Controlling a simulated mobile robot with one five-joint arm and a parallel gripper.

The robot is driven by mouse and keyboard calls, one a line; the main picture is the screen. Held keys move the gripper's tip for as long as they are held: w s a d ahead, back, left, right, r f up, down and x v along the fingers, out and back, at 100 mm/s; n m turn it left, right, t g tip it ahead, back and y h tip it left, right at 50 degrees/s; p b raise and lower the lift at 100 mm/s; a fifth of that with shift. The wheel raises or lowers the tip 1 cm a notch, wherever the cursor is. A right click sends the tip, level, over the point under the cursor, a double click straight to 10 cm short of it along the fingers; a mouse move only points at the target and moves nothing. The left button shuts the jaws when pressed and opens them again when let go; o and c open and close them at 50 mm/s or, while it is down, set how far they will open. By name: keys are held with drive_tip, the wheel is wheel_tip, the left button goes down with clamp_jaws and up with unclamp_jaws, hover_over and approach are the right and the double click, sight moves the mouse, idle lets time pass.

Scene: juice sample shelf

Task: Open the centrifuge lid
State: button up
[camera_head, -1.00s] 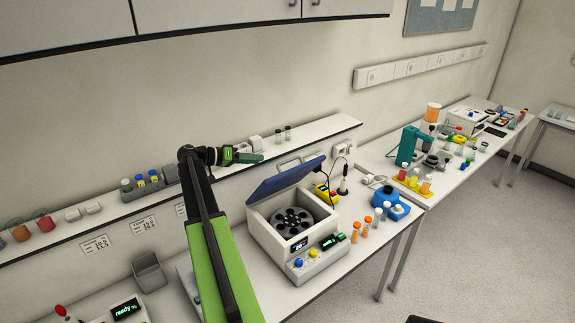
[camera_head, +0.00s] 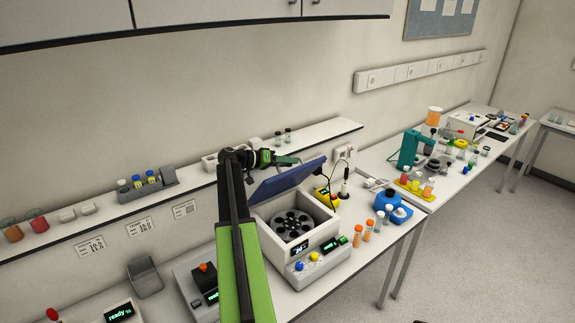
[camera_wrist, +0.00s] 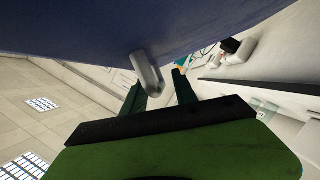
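The white centrifuge (camera_head: 318,243) stands on the bench with its black rotor (camera_head: 291,226) showing. Its blue lid (camera_head: 288,180) is raised and tilted above the rotor opening. My gripper (camera_head: 290,161) is at the upper edge of the lid, on its far side in the head view. In the wrist view the lid's dark blue face (camera_wrist: 190,25) fills the top, with a grey handle (camera_wrist: 147,72) sticking out from it. My gripper (camera_wrist: 161,92) is open there, its two fingers apart. The handle is close to the left finger; I cannot tell whether they touch.
A wall shelf (camera_head: 200,183) runs behind the arm and holds a rack of vials (camera_head: 150,182). Orange-capped tubes (camera_head: 368,230) and a blue device (camera_head: 392,206) stand to the right of the centrifuge. A grey bin (camera_head: 146,277) stands at the left.

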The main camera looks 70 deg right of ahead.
clamp_jaws()
drive_tip(key=shift+a, duration=0.15)
idle(1.1)
